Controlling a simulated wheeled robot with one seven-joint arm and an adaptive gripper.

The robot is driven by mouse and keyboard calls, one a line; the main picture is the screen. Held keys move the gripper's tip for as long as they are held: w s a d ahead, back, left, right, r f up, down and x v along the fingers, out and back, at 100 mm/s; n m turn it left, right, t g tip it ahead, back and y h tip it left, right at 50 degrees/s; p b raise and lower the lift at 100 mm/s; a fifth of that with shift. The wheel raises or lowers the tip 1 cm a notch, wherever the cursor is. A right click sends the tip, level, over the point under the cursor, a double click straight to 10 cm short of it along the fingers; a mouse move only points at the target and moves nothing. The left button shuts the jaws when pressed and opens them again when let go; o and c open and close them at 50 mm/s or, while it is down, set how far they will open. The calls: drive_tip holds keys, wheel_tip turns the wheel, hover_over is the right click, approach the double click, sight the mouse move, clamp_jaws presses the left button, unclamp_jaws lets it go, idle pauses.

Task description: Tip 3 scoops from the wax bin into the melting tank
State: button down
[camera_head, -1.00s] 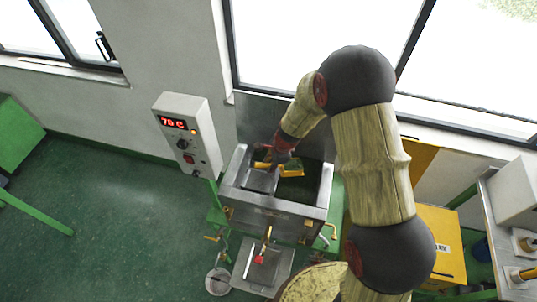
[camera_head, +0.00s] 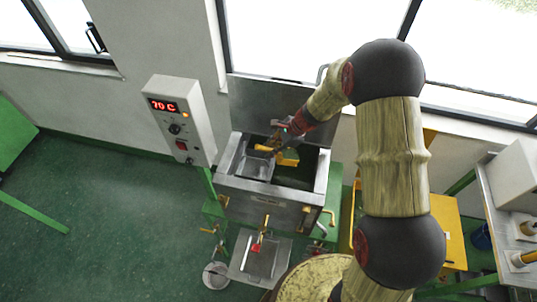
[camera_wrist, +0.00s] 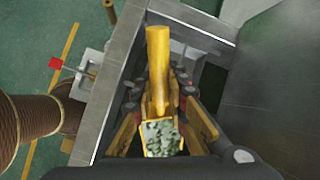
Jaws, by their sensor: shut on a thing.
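My gripper (camera_head: 279,143) is above the open melting tank (camera_head: 262,204), near its back edge. It is shut on the yellow handle of a scoop (camera_wrist: 158,60), which shows lengthwise between the fingers in the wrist view. The scoop's bowl holds green and whitish pellets (camera_wrist: 160,138) in that view. In the head view a yellow part of the scoop (camera_head: 287,161) hangs over the tank's dark opening. The level inside the tank is hard to see. A round, yellowish-topped container (camera_head: 308,277), perhaps the wax bin, is partly hidden by my arm at the bottom.
A raised metal lid (camera_head: 262,102) stands behind the tank. A control box with a red display (camera_head: 180,120) is at its left. Taps and a small metal plate (camera_head: 260,258) are at the tank's front. A yellow cabinet (camera_head: 447,228) and a side table stand at right. The left floor is mostly clear.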

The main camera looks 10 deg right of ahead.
drive_tip(key=shift+w+d+r+y+b, duration=0.25)
drive_tip(key=shift+d+r+y+b, duration=0.2)
drive_tip(key=shift+d+y+b, duration=0.3)
drive_tip(key=shift+d+r+y+b, duration=0.7)
drive_tip(key=shift+r+y, duration=0.05)
drive_tip(key=shift+y, duration=0.2)
drive_tip(key=shift+d+r+m+y+b, duration=0.15)
drive_tip(key=shift+d+r+y+b, duration=0.2)
drive_tip(key=shift+d+y, duration=0.25)
drive_tip(key=shift+d+r+m+y+b, duration=0.15)
drive_tip(key=shift+d+r+y+b, duration=0.2)
drive_tip(key=shift+d+y, duration=0.25)
